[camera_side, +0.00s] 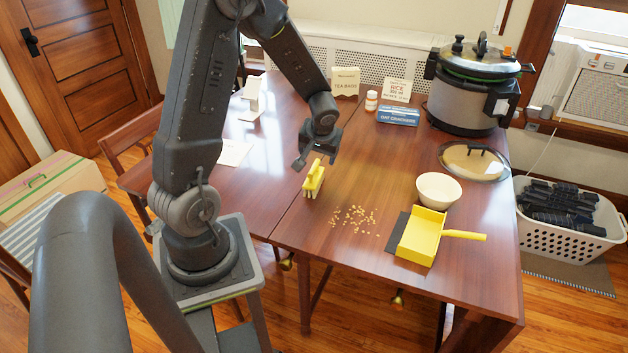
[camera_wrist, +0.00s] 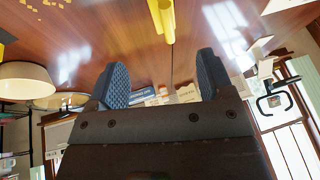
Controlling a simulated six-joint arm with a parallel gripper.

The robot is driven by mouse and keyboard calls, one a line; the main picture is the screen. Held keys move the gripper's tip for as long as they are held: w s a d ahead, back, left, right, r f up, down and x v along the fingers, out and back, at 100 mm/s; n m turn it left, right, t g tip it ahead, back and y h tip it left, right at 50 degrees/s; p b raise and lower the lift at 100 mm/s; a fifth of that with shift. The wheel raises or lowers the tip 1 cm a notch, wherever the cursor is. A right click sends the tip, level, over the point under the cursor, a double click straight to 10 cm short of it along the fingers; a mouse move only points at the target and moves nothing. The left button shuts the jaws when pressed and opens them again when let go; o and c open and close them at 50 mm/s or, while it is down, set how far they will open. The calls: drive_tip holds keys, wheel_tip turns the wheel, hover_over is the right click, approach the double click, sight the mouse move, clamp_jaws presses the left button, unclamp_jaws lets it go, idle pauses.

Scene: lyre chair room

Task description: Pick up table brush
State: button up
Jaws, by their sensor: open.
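The yellow table brush (camera_side: 314,180) stands on the wooden table with its bristles down and its handle up, left of the crumbs in the side view. In the wrist view a yellow part of the brush (camera_wrist: 162,18) shows at the top edge, beyond my fingertips and roughly between them. My gripper (camera_side: 312,157) is open and empty, just above and behind the brush in the side view. In the wrist view its two dark fingers (camera_wrist: 162,80) are spread wide apart. I cannot tell whether a finger touches the brush.
Crumbs (camera_side: 354,219) lie right of the brush. A yellow dustpan (camera_side: 421,236) on a dark mat, a white bowl (camera_side: 439,191) and a glass lid (camera_side: 473,162) are farther right. A pressure cooker (camera_side: 470,95), a blue box (camera_side: 398,115) and small packages stand at the back.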

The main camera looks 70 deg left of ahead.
sight(315, 171)
drive_tip(key=x, duration=0.8)
drive_tip(key=shift+a+f, duration=0.15)
drive_tip(key=shift+f, duration=0.1)
drive_tip(key=shift+x, duration=2.7)
drive_tip(key=shift+a+r, duration=0.1)
drive_tip(key=shift+a, duration=0.1)
drive_tip(key=c, duration=1.1)
drive_tip(key=shift+o, duration=0.2)
